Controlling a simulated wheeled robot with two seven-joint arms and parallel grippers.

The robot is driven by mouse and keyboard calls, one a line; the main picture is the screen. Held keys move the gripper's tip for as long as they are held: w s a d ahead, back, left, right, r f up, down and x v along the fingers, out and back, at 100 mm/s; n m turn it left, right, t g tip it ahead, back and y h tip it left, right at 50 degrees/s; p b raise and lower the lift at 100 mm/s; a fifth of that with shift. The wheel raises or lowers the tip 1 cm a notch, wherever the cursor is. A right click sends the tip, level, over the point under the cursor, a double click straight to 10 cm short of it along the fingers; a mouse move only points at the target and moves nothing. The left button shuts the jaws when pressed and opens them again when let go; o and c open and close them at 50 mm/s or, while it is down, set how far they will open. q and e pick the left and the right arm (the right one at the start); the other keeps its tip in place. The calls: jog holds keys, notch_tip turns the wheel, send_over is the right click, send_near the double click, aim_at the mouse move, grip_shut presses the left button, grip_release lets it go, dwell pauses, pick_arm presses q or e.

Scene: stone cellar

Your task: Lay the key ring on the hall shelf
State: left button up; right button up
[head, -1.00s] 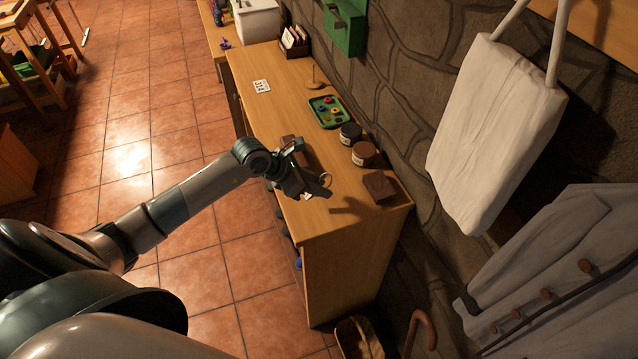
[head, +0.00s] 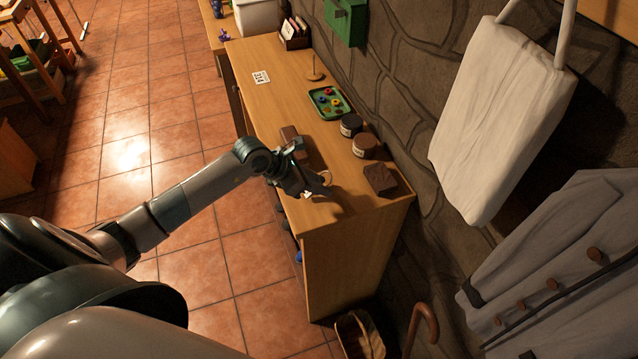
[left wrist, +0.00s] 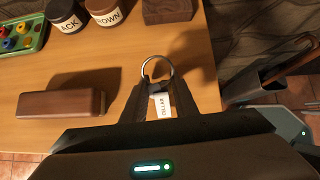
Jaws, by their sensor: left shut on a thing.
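The key ring (left wrist: 157,68) is a metal ring with a white lettered tag (left wrist: 160,104). My left gripper (left wrist: 154,84) is shut on it, with the ring sticking out past the fingertips. In the head view, my left gripper (head: 318,190) is over the near end of the wooden hall shelf (head: 283,98), and the ring shows small at its tip. In the left wrist view the shelf top (left wrist: 118,62) lies under the ring; I cannot tell whether they touch. My right gripper is not in view.
On the shelf are a brown brush-like block (left wrist: 62,104), two labelled jars (head: 365,146), a dark square block (head: 380,180), a green tray (head: 328,104) with coloured pieces and a card (head: 261,77). A white bag (head: 500,120) and grey coat (head: 570,260) hang at right.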

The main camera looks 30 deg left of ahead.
pick_arm(q)
jog(key=o, duration=1)
jog(key=shift+c, duration=0.2)
jog(key=shift+a+r, duration=0.1)
jog(key=b+v, duration=0.6)
jog(key=v, duration=1.1)
jog(key=shift+s, duration=0.15)
